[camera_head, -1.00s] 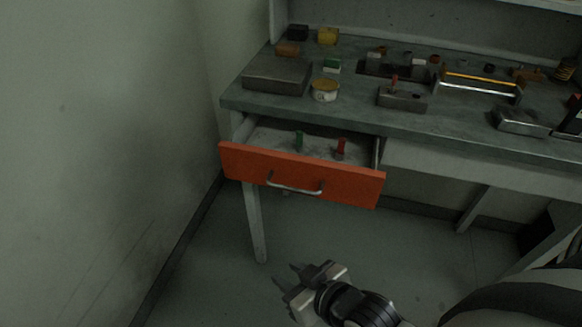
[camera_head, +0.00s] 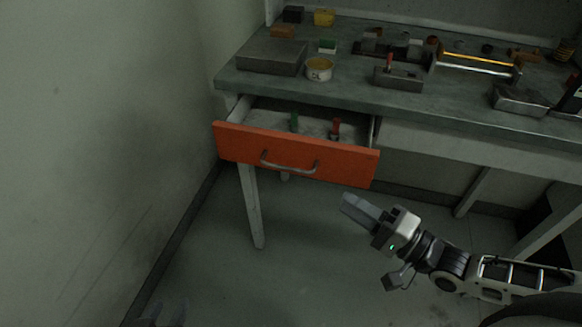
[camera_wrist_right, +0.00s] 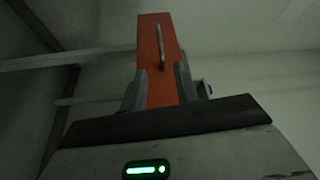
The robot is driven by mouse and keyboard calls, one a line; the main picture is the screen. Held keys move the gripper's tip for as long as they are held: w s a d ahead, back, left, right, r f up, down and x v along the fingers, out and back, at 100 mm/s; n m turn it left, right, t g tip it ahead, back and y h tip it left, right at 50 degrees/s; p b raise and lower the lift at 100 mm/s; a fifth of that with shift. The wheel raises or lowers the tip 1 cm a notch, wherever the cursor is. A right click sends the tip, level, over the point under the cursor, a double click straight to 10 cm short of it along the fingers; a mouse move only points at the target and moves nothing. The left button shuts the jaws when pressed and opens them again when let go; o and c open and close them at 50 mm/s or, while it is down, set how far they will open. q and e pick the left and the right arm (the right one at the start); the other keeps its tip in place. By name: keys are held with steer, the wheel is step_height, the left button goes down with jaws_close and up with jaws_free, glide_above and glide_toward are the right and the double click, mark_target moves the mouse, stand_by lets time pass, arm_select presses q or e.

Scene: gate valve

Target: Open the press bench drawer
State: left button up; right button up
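The press bench drawer (camera_head: 300,160) has an orange front with a curved metal handle (camera_head: 290,168). It stands pulled out from under the bench top, with its inside showing. My right gripper (camera_head: 366,242) is open and empty, below and right of the drawer front and apart from it. In the right wrist view, the orange front (camera_wrist_right: 158,50) and handle (camera_wrist_right: 161,45) show between and beyond the spread fingers (camera_wrist_right: 160,85). My left gripper (camera_head: 166,314) shows only faintly at the bottom left edge, mostly cut off; its fingers cannot be read.
In the drawer are a green-handled item (camera_head: 295,122) and a red-handled item (camera_head: 335,128). The bench top (camera_head: 350,95) carries a metal block (camera_head: 272,57), a round tin (camera_head: 319,69) and several tools. A wall is at left. The floor before the drawer is clear.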

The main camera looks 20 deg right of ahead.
mark_target(291, 168)
steer(key=x, duration=1.5)
